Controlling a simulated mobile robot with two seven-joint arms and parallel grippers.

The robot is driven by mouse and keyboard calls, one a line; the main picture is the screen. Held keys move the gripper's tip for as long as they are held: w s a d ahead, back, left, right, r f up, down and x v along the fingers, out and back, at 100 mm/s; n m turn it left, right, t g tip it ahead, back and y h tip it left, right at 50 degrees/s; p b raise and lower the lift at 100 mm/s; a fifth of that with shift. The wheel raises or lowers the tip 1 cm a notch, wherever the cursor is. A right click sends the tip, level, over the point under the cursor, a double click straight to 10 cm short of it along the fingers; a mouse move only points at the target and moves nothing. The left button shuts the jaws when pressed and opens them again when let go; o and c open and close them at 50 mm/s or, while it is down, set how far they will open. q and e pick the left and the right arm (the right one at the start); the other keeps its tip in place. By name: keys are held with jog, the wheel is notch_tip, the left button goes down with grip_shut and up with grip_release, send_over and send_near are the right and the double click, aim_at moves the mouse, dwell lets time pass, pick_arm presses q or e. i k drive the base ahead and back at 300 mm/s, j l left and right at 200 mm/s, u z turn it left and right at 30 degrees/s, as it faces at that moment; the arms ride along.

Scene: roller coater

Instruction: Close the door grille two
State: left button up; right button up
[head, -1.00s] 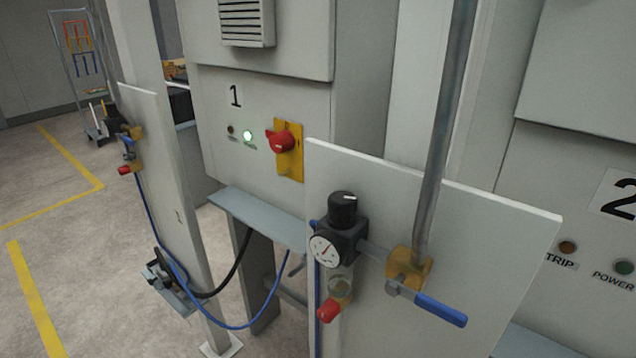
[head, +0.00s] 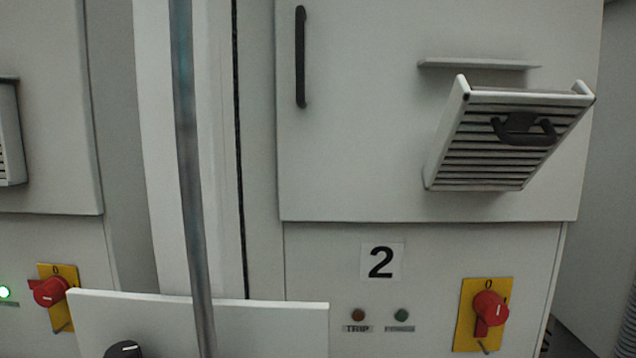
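The door grille two (head: 470,140) is a white louvred panel on the door of cabinet 2, at the right of the head view. It is tilted out from the door, with its top edge standing away and its lower edge near the door. A black handle (head: 524,130) is on its slatted front. Neither of my grippers shows in the head view.
The cabinet 2 door (head: 350,150) has a black vertical handle (head: 300,57). Below are a "2" label (head: 381,262) and a red switch (head: 490,308). A grey pipe (head: 187,150) and a white panel (head: 250,318) stand in front at the left.

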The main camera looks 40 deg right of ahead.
aim_at(482, 140)
jog(key=z, duration=1.9)
